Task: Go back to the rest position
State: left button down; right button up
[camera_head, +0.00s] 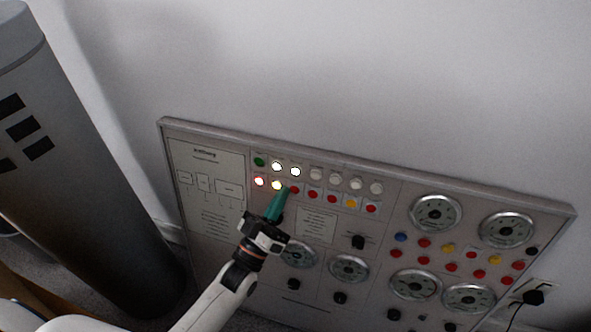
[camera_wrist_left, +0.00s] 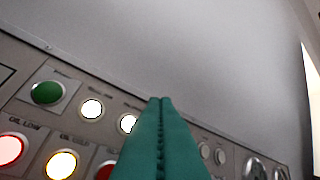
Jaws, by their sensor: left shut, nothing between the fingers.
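My left gripper (camera_head: 279,197) is in front of the control panel (camera_head: 335,225), at the lower row of buttons in the head view. Its green fingers are shut with nothing between them; they also show in the left wrist view (camera_wrist_left: 160,135). The fingertips overlap the area beside a lit yellowish button (camera_head: 277,185) and a red button (camera_head: 295,190). I cannot tell whether they touch the panel. Two white lamps (camera_head: 286,169) in the upper row are lit, and a red one (camera_head: 259,181) glows in the lower row. My right gripper is not in view.
A green button (camera_head: 260,161) sits at the upper row's left end. Round gauges (camera_head: 436,212) and knobs fill the panel's right and lower parts. A black plug (camera_head: 533,297) with a cable is at the right. A dark grey cylinder (camera_head: 80,170) stands at the left. The wall above is bare.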

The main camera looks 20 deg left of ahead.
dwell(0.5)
